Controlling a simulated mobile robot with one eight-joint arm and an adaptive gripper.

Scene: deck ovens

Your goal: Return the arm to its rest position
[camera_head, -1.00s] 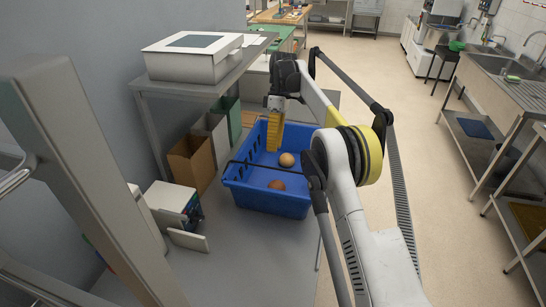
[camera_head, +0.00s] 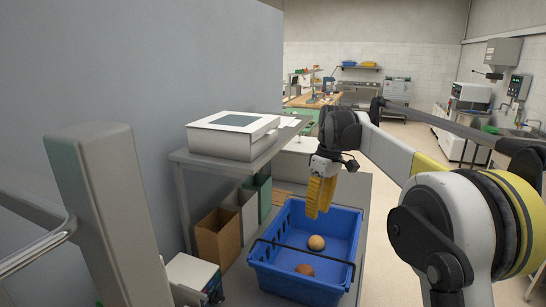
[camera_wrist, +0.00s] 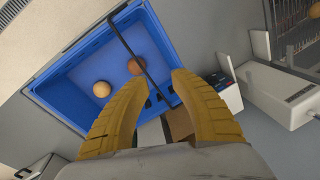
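My gripper (camera_head: 320,196) has yellow ribbed fingers pointing down, above the back part of a blue crate (camera_head: 345,262). In the wrist view my gripper (camera_wrist: 150,92) has its two fingers spread apart with nothing between them. The crate (camera_wrist: 62,72) lies below and ahead of the fingers there. Two round brown rolls or buns are in the crate: a lighter one (camera_head: 316,242) and a darker one (camera_head: 304,269). They also show in the wrist view as a lighter one (camera_wrist: 102,89) and a darker one (camera_wrist: 135,66), both apart from the fingers.
A shelf (camera_head: 180,160) carrying a white box (camera_head: 232,137) stands left of my gripper. Beneath it are a brown bin (camera_head: 218,240) and other bins. A small white device (camera_head: 192,275) sits left of the crate. A grey wall (camera_head: 170,60) closes the left side.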

